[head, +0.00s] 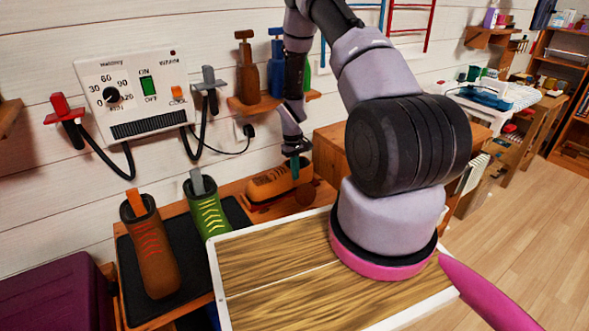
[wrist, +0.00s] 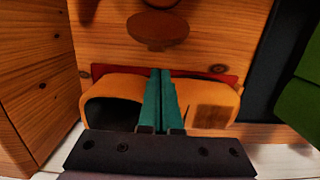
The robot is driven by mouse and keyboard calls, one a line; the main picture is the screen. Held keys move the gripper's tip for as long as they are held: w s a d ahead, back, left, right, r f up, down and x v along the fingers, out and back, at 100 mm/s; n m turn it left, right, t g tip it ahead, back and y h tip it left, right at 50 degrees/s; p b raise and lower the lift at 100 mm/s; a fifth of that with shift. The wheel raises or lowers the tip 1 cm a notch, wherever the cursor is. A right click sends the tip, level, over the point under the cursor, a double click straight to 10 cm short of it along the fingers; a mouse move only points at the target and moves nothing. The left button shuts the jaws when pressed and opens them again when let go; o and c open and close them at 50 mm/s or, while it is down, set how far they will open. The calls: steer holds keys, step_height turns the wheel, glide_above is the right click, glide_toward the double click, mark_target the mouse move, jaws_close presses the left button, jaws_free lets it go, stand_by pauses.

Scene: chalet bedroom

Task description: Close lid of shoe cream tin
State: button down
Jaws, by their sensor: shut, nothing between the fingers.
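My gripper (head: 294,160) is shut and empty, with its two teal fingers pressed together in the wrist view (wrist: 160,102). It points down at an orange shoe-shaped object (head: 268,186) on the wooden shelf. In the wrist view the fingers stand in front of the middle of this orange object (wrist: 217,103) and hide part of it; contact cannot be told. A round brown piece (head: 303,194) sits by its right end. The wrist view shows a brown oval piece (wrist: 158,31) on wood, with a darker rounded edge above it. I cannot tell for certain which is the tin or its lid.
A brown boot (head: 150,250) and a green boot (head: 208,210) stand on a dark mat left of the orange object. A wooden tabletop with a white rim (head: 224,290) is in front. A wall control box (head: 135,92) and bottles (head: 247,70) are behind.

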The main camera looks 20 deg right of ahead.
mark_target(303, 194)
steer(key=f, duration=0.5)
steer(key=shift+s+f, duration=0.25)
steer(key=shift+f, duration=0.1)
